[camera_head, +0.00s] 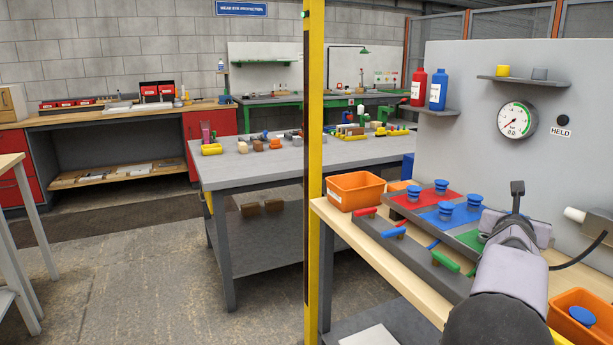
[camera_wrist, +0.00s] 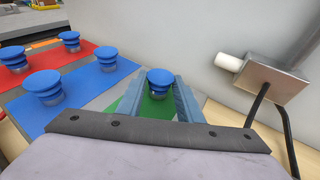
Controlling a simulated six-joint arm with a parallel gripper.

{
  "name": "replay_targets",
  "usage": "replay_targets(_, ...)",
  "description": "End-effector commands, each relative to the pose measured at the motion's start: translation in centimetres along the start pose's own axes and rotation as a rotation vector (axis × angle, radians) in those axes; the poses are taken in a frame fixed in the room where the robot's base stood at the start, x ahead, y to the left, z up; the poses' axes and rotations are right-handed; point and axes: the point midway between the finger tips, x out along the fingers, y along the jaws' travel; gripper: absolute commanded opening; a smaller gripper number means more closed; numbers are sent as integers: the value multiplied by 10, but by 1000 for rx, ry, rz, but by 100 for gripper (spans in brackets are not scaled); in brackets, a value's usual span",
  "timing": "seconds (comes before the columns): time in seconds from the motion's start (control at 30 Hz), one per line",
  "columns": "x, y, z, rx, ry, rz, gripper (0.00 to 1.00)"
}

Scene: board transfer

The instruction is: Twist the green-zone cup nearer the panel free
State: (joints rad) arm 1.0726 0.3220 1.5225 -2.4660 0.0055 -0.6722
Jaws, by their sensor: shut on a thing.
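A blue cup (camera_wrist: 159,77) stands upright on the green zone (camera_wrist: 158,108), on the side nearer the grey panel (camera_wrist: 185,30). My gripper (camera_wrist: 158,84) has one finger on each side of this cup and is shut on it. In the head view, my gripper and arm hide this cup, and only part of the green zone (camera_head: 468,238) shows. Any other cup on the green zone is hidden. Two blue cups stand on the blue zone (camera_head: 430,217) and two on the red zone (camera_head: 424,203).
An orange bin (camera_head: 355,190) stands left; another (camera_head: 562,328) at right holds a blue cup (camera_head: 582,315). The panel bears a gauge (camera_head: 516,119), a HELD label (camera_head: 562,133) and shelves.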

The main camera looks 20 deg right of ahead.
Motion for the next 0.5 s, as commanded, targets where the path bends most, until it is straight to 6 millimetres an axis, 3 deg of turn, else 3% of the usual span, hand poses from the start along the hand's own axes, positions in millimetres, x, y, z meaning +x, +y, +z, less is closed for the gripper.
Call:
replay_targets(0.1, 0, 0, -1, -4, -3, 8, 10)
replay_targets(0.13, -1, 0, 1, -5, -2, 9, 38)
replay_targets(0.2, -1, 0, 1, -4, -1, 9, 54)
replay_targets(0.5, -1, 0, 0, -4, 1, 8, 55)
